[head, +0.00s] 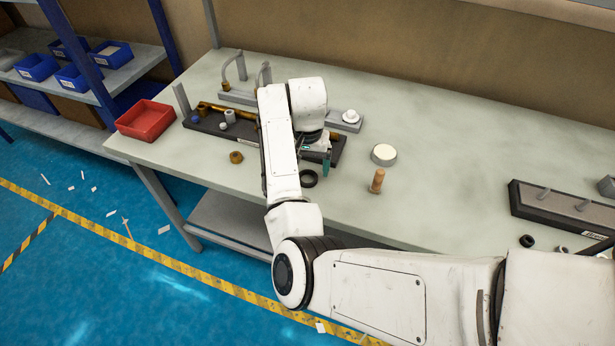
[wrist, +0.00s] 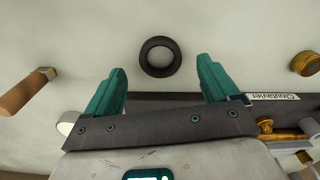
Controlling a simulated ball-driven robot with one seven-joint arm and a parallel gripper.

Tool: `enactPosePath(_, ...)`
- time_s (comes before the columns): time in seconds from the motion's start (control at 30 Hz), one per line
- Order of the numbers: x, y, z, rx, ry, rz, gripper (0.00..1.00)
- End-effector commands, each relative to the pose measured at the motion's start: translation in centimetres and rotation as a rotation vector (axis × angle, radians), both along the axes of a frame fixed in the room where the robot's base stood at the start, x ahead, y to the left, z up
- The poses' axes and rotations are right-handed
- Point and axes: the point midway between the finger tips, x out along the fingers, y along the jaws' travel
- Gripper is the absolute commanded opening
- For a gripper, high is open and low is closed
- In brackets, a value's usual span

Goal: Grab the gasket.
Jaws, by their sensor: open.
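The gasket, a black ring, lies flat on the pale workbench in the head view (head: 309,185), close to my gripper. In the wrist view the gasket (wrist: 160,73) is whole and unobstructed, centred between and slightly beyond the teal fingertips. My gripper (wrist: 160,72) is open, with one finger on each side and nothing held. In the head view my gripper (head: 322,160) is partly hidden by my arm, and its teal finger is just above and right of the gasket. I cannot tell its exact height over the bench.
A dark fixture (head: 212,127) with brass pipe parts lies behind the gasket, under my gripper's body in the wrist view. A brass nut (head: 236,157), a wooden-handled tool (head: 377,182) and a white-topped round part (head: 383,154) stand nearby. A red bin (head: 146,120) is at left.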

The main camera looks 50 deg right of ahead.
Motion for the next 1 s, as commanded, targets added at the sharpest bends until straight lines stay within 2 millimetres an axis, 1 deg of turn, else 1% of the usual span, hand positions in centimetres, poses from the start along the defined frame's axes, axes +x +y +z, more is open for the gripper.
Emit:
enactPosePath(0.1, 0.1, 0.0, -1.7, 0.002, 0.002, 0.0, 0.88)
enactPosePath(0.2, 0.1, -0.1, -2.8, 0.001, 0.002, 0.001, 0.88)
enactPosePath(0.3, 0.1, -0.1, -3.3, 0.0, 0.0, 0.0, 0.88)
enactPosePath(0.5, 0.1, -0.1, -3.3, 0.0, 0.0, 0.0, 0.88)
enactPosePath(0.57, 0.1, -0.1, -3.3, 0.0, 0.0, 0.0, 0.83)
enactPosePath(1.0, 0.1, -0.1, -3.3, 0.0, 0.0, 0.0, 0.41)
